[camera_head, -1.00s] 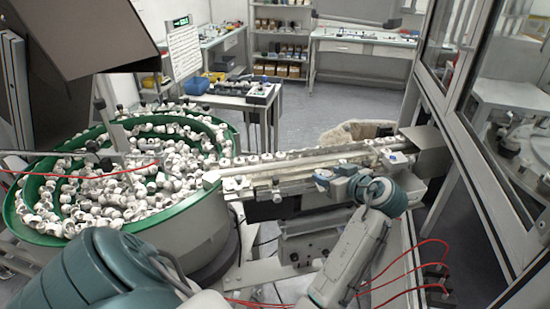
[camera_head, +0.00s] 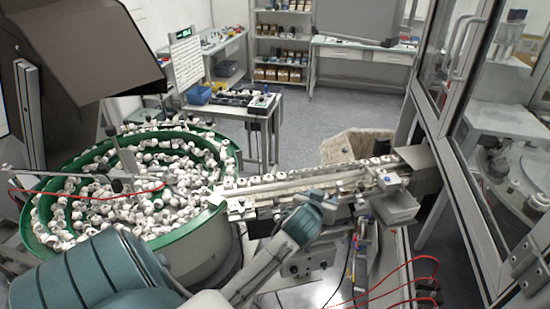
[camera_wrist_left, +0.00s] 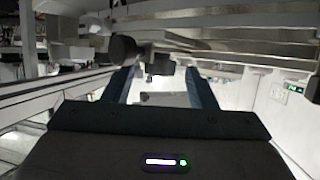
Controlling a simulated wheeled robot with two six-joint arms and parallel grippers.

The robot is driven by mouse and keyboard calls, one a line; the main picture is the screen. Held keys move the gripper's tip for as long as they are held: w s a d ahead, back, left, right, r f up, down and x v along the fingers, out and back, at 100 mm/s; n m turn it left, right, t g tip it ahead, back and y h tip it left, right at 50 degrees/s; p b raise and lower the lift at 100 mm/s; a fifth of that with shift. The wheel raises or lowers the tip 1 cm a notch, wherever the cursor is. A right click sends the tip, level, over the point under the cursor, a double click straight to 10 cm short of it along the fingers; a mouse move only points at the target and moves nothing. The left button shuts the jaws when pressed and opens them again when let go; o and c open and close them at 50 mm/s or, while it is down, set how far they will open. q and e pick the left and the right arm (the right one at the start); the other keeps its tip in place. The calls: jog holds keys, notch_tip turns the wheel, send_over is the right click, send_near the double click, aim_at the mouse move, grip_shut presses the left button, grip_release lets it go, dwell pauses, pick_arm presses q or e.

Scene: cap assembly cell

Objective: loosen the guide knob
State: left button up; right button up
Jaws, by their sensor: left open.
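My left arm reaches in from the lower left in the head view, and its left gripper (camera_head: 328,201) is at the front side of the feed rail (camera_head: 290,183). In the left wrist view the two fingers of this gripper (camera_wrist_left: 160,78) stand apart. A dark round knob (camera_wrist_left: 123,47) shows just beyond the left fingertip. A small dark block (camera_wrist_left: 160,66) shows between the fingertips, farther out. Nothing is visibly clamped. I cannot tell the guide knob apart in the head view, where the wrist hides part of the rail front. My right gripper is not in view.
A green-rimmed bowl (camera_head: 33,240) full of white caps stands left of the rail. A light grey box (camera_head: 398,208) hangs at the rail's right end. Red hoses (camera_head: 400,270) run below it. A glazed cabinet frame (camera_head: 455,165) bounds the right side.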

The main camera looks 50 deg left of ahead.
pick_arm(q)
jog(key=m+h, duration=0.1)
jog(key=h, duration=0.1)
jog(key=m+h, duration=0.1)
jog(key=m, duration=0.1)
jog(key=shift+a+m+t+h, duration=0.3)
jog(key=shift+a+t+h, duration=0.1)
jog(key=a+b+v, duration=0.1)
jog(key=b+v, duration=0.2)
jog(key=v, duration=0.7)
jog(key=s+f+g+b, duration=0.2)
jog(key=s+f+g, duration=0.1)
jog(key=f, duration=1.2)
jog(key=s+f+g+y+b, duration=0.1)
jog(key=s+f+g+b, duration=0.2)
jog(key=f, duration=1.2)
jog(key=shift+s+b, duration=0.3)
jog(key=shift+s, duration=0.55)
jog(key=shift+f, duration=0.1)
